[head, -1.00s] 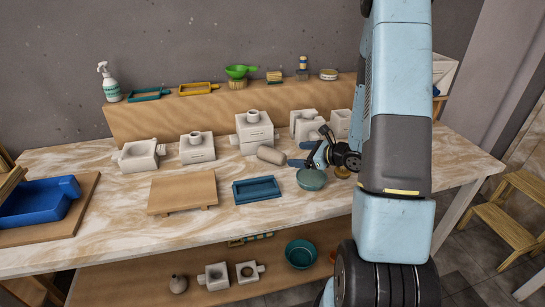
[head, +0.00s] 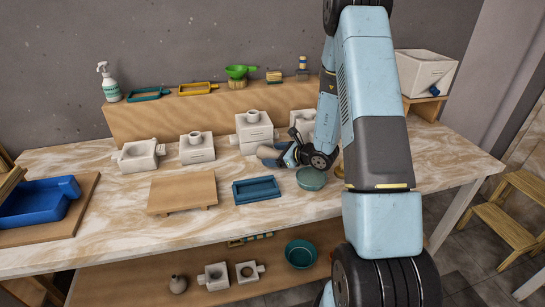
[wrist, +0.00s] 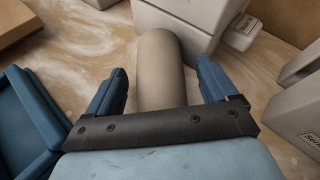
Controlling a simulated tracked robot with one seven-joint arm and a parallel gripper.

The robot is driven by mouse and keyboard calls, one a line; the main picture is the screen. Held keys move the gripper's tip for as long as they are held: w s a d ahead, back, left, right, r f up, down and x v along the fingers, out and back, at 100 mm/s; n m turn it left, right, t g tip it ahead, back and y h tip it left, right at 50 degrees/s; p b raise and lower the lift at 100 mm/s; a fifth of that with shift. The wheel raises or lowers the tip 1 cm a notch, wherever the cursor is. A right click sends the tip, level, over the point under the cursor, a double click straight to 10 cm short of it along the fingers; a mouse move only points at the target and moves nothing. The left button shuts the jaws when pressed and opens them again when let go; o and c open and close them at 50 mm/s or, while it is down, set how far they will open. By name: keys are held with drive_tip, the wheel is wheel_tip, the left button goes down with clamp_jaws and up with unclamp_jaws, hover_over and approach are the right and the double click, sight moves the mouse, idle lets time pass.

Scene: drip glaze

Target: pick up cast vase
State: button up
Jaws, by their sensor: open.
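The likely cast vase is a plain grey-beige cylinder (head: 267,152) lying on its side on the marbled worktop, in front of a white plaster mould. In the wrist view the cylinder (wrist: 162,62) runs between the two blue fingers of my gripper (wrist: 162,72). The fingers are open, one on each side, with a gap showing on both sides. The cylinder's near end is hidden behind the dark gripper bar. In the head view my gripper (head: 282,155) is at the cylinder's right end and covers part of it.
White plaster moulds (head: 197,148) stand in a row behind. A blue tray (head: 256,191) lies in front, a teal bowl (head: 311,179) to the right and a wooden board (head: 182,192) to the left.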

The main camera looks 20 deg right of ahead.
drive_tip(key=shift+w+a+f, duration=0.1)
drive_tip(key=shift+w+a, duration=0.15)
drive_tip(key=shift+c, duration=0.5)
drive_tip(key=c, duration=1.2)
